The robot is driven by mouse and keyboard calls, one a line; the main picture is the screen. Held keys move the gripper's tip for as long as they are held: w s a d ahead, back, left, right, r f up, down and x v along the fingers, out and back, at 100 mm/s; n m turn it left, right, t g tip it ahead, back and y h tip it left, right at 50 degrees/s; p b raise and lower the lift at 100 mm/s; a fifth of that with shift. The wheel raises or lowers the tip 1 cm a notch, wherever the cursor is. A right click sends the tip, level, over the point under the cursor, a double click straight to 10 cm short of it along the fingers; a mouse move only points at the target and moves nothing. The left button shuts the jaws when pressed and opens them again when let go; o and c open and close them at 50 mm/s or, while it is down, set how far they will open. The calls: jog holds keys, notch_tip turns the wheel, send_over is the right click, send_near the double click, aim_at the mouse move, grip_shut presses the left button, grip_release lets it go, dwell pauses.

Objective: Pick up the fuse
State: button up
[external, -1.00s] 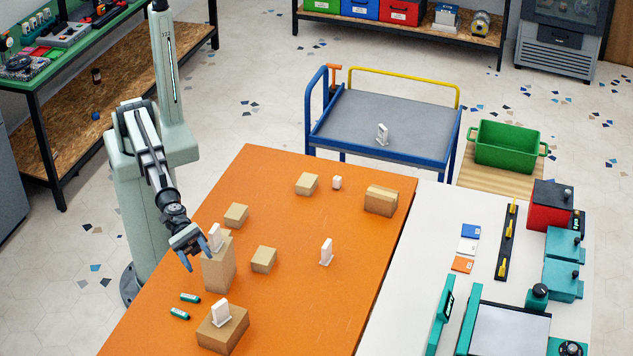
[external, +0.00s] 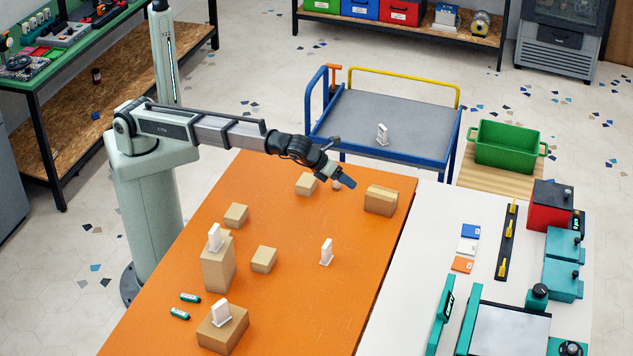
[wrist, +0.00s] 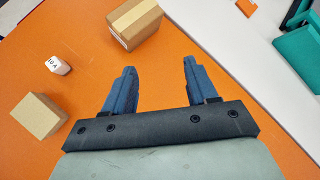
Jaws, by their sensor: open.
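The fuse (wrist: 58,65) is a small white block marked "10 A", lying on the orange table left of my fingers in the wrist view. In the external view the fuse (external: 336,185) is mostly hidden behind my gripper. My gripper (external: 344,178) is open and empty, above the far part of the orange table. Its two blue fingers (wrist: 160,66) point past the fuse, which is outside the gap between them and not touched.
A cardboard box (external: 381,200) stands right of the gripper, and a smaller box (external: 306,184) is left of the fuse. The blue trolley (external: 385,155) is behind the table.

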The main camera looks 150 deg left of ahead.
jog(key=s+a+f+n+g+h, duration=0.25)
jog(key=s+a+h, duration=0.2)
jog(key=s, duration=0.55)
jog(key=n+h, duration=0.3)
jog(key=h, duration=0.1)
send_over(337, 183)
jog(key=s, duration=0.1)
jog(key=f, duration=1.3)
jog(key=shift+s+a, duration=0.15)
jog(key=shift+a, duration=0.2)
jog(key=c, duration=1)
